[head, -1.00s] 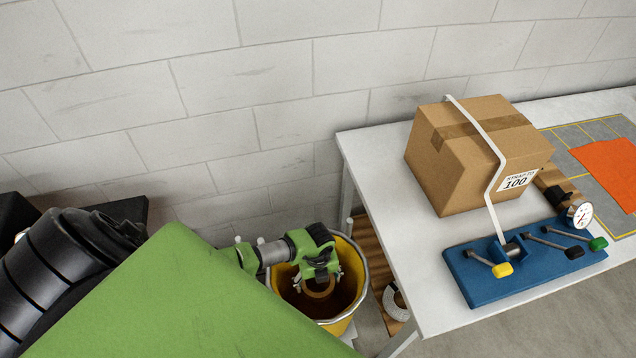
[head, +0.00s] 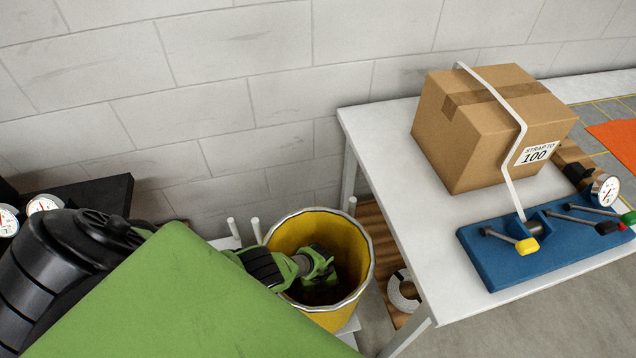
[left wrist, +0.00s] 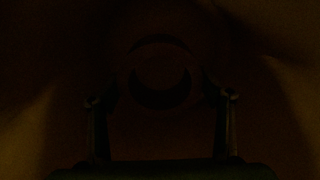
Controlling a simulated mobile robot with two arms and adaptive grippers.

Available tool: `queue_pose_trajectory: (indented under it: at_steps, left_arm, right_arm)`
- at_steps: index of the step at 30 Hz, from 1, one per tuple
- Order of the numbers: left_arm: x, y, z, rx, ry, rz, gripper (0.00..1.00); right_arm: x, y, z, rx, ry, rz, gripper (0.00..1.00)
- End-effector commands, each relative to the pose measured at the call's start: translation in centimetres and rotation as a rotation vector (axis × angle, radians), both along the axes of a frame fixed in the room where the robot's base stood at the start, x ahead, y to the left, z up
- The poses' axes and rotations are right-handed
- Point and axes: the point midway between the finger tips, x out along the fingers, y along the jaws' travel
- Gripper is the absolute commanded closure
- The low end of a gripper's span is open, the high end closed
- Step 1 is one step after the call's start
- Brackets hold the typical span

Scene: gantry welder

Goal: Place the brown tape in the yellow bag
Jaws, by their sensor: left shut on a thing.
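The yellow bag (head: 362,252) stands open between the green panel and the white table, with a dark inside. My left arm reaches over its rim, and my left gripper (head: 322,278) is down inside it. In the left wrist view, very dark, a ring, the brown tape (left wrist: 162,75), shows faintly between the two fingers of the left gripper (left wrist: 162,97). The gripper is shut on it. The tape cannot be made out in the head view; the gripper and shadow hide it. My right gripper is not in view.
The white table (head: 395,180) stands right of the bag, holding a strapped cardboard box (head: 490,125) and a blue strap tool (head: 510,255). A white roll (head: 402,290) lies below the table. A green panel (head: 190,300) fills the lower left.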

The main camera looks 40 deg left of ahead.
Motion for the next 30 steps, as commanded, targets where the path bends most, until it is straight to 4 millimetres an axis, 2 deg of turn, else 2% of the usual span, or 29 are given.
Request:
queue_pose_trajectory:
  at_steps: [1,8,16,29,30]
  left_arm:
    - [0.1,-0.1,-0.8,-0.001,-0.002,0.001,0.59]
    - [0.1,0.0,-1.7,-0.001,-0.001,0.002,0.59]
    - [0.1,0.0,-5.1,-0.001,-0.001,0.002,0.59]
    - [0.1,0.0,-5.5,0.0,-0.001,0.0,0.59]
    - [0.0,0.0,-5.4,0.001,-0.001,0.001,0.21]
  right_arm:
    - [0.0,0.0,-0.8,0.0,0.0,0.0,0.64]
    - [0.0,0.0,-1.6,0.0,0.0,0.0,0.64]
    - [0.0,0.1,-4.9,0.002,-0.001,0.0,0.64]
    - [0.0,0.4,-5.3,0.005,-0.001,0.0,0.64]
    - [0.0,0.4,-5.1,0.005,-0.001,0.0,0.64]
